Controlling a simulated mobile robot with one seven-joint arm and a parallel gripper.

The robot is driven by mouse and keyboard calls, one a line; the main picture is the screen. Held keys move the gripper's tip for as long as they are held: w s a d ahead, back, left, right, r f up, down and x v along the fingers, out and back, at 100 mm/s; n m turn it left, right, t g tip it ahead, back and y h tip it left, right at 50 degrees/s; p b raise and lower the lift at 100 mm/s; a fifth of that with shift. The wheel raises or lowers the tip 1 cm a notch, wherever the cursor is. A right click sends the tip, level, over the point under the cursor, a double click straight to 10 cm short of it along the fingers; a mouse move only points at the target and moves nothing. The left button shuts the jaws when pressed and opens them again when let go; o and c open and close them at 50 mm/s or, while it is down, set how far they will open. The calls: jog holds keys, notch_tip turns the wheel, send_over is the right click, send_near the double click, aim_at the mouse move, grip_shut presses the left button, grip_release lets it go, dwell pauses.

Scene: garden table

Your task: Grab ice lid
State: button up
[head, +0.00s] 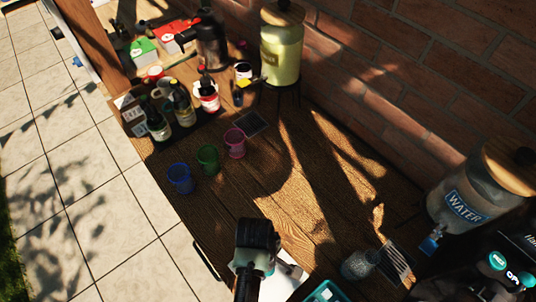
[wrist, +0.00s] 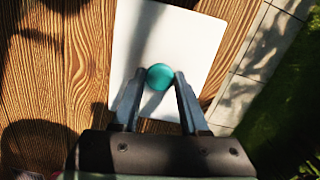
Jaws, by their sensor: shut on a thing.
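The ice lid is a flat white rectangular plate with a round teal knob; in the wrist view the plate (wrist: 195,38) lies below my gripper (wrist: 160,80). The two fingers are shut on the knob (wrist: 160,75), one on each side. In the head view the lid (head: 288,273) shows at the bottom, partly hidden behind my gripper's dark body; the fingertips are hidden there. I cannot tell whether the lid touches the table or is raised. A teal open-topped container (head: 326,292) is next to it, cut off by the lower edge.
Blue (head: 180,179), green (head: 208,159) and pink (head: 235,142) cups stand farther back. Bare wooden table (head: 300,190) lies between.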

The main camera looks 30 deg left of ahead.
grip_shut()
jog(key=shift+r, duration=0.15)
